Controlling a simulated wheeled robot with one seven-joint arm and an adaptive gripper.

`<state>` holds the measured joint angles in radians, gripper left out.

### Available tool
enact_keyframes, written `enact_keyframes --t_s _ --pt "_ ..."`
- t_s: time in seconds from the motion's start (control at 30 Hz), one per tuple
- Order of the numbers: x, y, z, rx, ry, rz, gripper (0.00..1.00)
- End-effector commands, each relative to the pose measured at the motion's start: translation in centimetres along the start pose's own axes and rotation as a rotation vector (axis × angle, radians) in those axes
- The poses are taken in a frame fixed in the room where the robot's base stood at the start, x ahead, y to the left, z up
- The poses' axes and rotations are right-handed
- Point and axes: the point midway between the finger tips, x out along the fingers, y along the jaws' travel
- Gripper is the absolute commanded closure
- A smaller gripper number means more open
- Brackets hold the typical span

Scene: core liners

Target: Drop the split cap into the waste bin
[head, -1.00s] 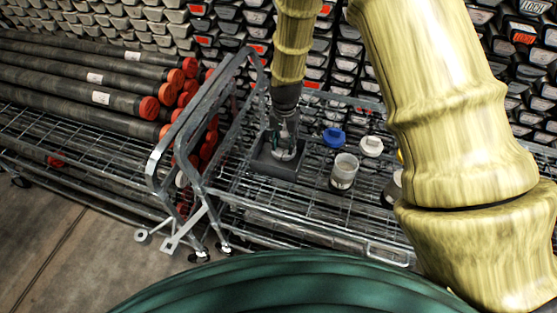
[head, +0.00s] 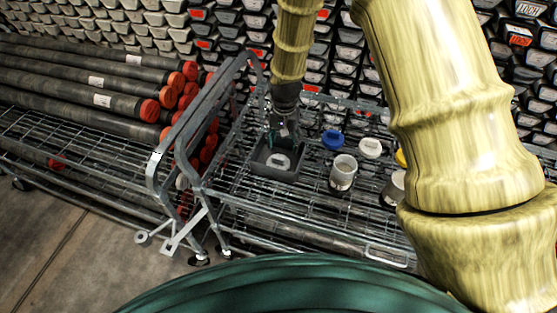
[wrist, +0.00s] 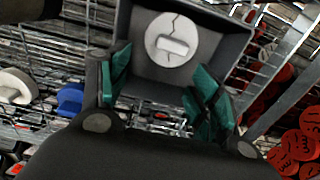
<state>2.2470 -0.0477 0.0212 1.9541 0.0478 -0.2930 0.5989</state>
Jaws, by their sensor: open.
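The split cap (wrist: 171,40) is a white disc with a raised bar and dark cracks. It lies inside the dark grey square bin (wrist: 205,88), and the cap also shows in the head view (head: 279,161). The bin (head: 277,172) stands on the wire cart shelf. My gripper (wrist: 158,108) has its green-padded fingers spread wide with nothing between them. In the head view my gripper (head: 283,135) is above the back part of the bin, clear of the cap.
A blue cap (head: 332,139), a white cap (head: 370,148) and a clear cup (head: 343,172) stand on the wire shelf right of the bin. A partly hidden yellow cap (head: 400,158) is further right. The cart's metal handle frame (head: 200,130) rises at left, beside red-capped tubes (head: 149,110).

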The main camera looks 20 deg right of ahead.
Motion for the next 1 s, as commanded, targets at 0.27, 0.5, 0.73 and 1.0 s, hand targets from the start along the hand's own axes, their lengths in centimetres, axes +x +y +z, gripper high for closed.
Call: enact_keyframes --t_s 0.27,0.5,0.73,1.0 --pt "-4.5 0.0 -0.1 -0.001 0.002 -0.001 0.36" --pt "-8.0 -0.1 -0.2 0.000 0.001 -0.001 0.36" --pt "-9.9 0.0 -0.2 0.000 0.000 0.000 0.36" --pt "-10.2 0.0 -0.1 0.000 -0.002 0.001 0.36"
